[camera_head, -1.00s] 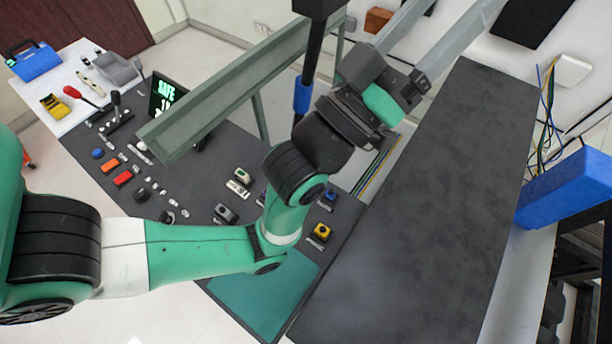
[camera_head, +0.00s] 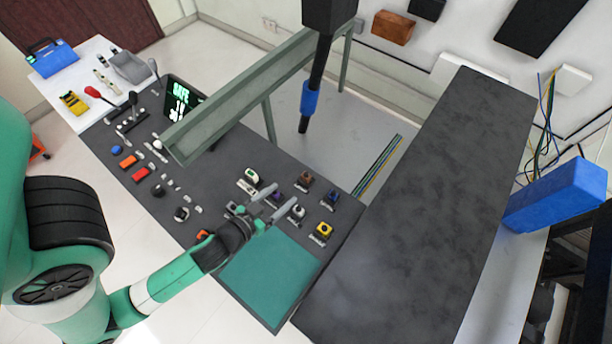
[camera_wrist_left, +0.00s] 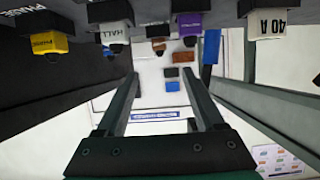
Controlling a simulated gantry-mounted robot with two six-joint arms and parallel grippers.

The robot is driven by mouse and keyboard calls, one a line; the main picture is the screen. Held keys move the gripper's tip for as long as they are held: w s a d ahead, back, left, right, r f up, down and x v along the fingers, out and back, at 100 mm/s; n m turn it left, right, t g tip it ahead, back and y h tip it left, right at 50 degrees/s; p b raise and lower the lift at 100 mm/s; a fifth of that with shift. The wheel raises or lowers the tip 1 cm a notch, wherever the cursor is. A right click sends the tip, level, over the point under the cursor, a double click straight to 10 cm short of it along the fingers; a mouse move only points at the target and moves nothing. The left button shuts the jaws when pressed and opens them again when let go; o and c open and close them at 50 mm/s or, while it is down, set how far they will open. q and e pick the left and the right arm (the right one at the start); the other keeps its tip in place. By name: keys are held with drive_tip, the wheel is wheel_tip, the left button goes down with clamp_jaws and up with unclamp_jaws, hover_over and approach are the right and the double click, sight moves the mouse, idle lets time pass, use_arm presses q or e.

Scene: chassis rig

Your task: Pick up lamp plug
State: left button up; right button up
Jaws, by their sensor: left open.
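Several small coloured plugs stand in a cluster on the dark bench. In the head view they include a brown one (camera_head: 305,179), a white one (camera_head: 297,212), a blue one (camera_head: 331,197) and a yellow one (camera_head: 323,230). I cannot read which is the lamp plug. My left gripper (camera_head: 279,200) is open and empty among them, by the white and purple plugs. In the left wrist view, its fingers (camera_wrist_left: 160,75) are apart below a yellow plug (camera_wrist_left: 48,43), a "HALL" plug (camera_wrist_left: 115,33), a purple plug (camera_wrist_left: 189,24) and a "40 A" plug (camera_wrist_left: 267,24). My right gripper is out of view.
A teal mat (camera_head: 265,280) lies at the bench's near end. A grey-green rail (camera_head: 240,95) stands across its far side. A wide dark slab (camera_head: 400,220) is to the right, with a blue box (camera_head: 558,195) beyond. Buttons and knobs fill the bench's left.

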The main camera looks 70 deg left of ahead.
sight(304, 177)
use_arm(q)
drive_tip(key=x, duration=0.6)
drive_tip(key=shift+w, duration=0.15)
drive_tip(key=shift+w+a+f, duration=0.15)
drive_tip(key=shift+w+f, duration=0.05)
drive_tip(key=shift+f, duration=0.1)
drive_tip(key=b+x, duration=0.1)
drive_tip(key=x, duration=0.3)
drive_tip(key=shift+w+a+f, duration=0.1)
drive_tip(key=shift+w+f, duration=0.1)
clamp_jaws()
